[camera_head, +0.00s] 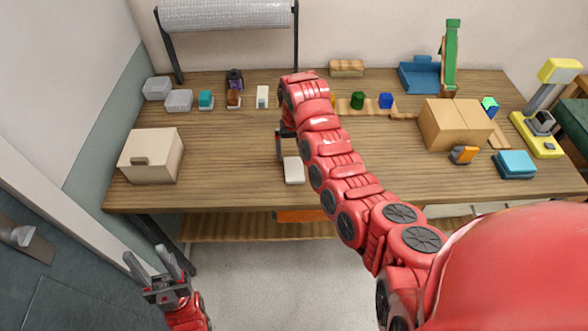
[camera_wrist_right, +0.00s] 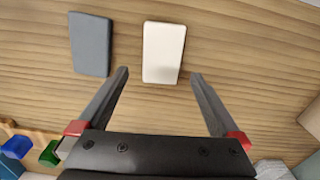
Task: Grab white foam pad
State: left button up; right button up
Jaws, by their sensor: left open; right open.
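The white foam pad (camera_head: 293,170) lies flat on the wooden table near its front edge, and it also shows in the right wrist view (camera_wrist_right: 163,50). My right gripper (camera_wrist_right: 160,73) is open and empty, with the pad's near end between its fingertips and most of the pad beyond them. How far above the table the fingertips are is hard to tell. In the head view my right arm partly hides this gripper (camera_head: 282,150). My left gripper (camera_head: 146,254) is open and empty, low in front of the table at the left.
A grey pad (camera_wrist_right: 90,44) lies just left of the white pad in the right wrist view. A beige box (camera_head: 148,162) stands at the table's left, a cardboard box (camera_head: 452,128) at the right. Small items line the back.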

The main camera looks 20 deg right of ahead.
aim_at(294, 168)
jog(key=shift+s+f, duration=0.1)
jog(key=shift+f, duration=0.4)
jog(key=f+p, duration=0.1)
jog(key=f, duration=0.1)
jog(key=f+p, duration=0.1)
jog(key=shift+s+a+f+p, duration=0.25)
jog(key=shift+f+p, duration=0.1)
jog(key=shift+f, duration=0.8)
jog(key=shift+c, duration=0.3)
jog(key=c, duration=1.2)
